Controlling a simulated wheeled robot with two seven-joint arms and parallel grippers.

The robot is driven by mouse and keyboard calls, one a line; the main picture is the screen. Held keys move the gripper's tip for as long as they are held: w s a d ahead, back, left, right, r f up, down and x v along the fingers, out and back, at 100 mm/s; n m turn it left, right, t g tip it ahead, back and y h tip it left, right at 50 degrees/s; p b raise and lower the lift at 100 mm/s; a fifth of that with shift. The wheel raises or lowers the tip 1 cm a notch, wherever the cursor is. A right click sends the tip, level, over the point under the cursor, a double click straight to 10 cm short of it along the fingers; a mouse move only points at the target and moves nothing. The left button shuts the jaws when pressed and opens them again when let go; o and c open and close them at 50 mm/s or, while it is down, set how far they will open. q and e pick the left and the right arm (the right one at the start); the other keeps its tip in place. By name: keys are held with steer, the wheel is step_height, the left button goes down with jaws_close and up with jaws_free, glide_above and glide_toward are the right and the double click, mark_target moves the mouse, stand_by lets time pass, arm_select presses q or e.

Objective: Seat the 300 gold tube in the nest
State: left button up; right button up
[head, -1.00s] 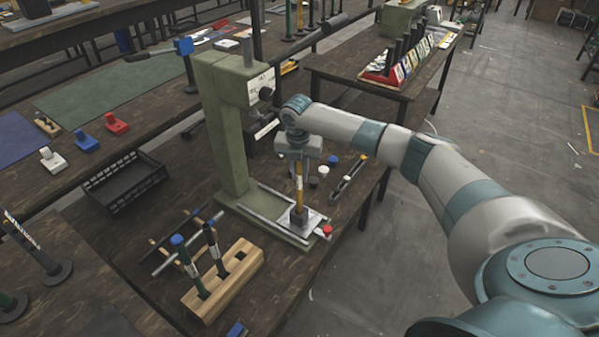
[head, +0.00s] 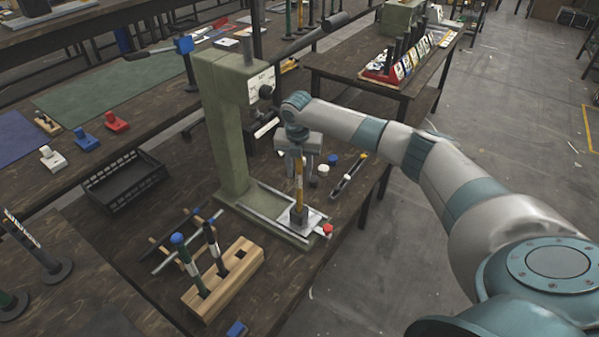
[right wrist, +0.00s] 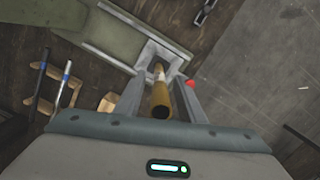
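The gold tube (head: 298,180) stands upright with its lower end in the dark nest block (head: 298,216) on the press's plate. In the right wrist view the gold tube (right wrist: 161,98) runs down to the nest (right wrist: 158,56), whose inside is hidden by the tube. My right gripper (head: 297,160) is around the tube's upper part. Its two fingers are spread on either side, with gaps beside the tube in the right wrist view (right wrist: 160,88). My left gripper is not in view.
The green press column (head: 226,130) stands just left of my right gripper. A red knob (head: 328,229) is beside the nest. A black crate (head: 125,182) lies at left.

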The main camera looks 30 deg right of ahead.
steer(key=r, duration=0.7)
steer(key=s+a+r+b, duration=0.1)
steer(key=r, duration=0.3)
steer(key=shift+r, duration=0.15)
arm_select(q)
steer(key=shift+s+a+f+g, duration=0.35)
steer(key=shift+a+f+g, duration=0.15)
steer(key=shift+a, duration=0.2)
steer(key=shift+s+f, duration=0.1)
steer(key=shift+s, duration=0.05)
arm_select(e)
steer(key=shift+s, duration=0.1)
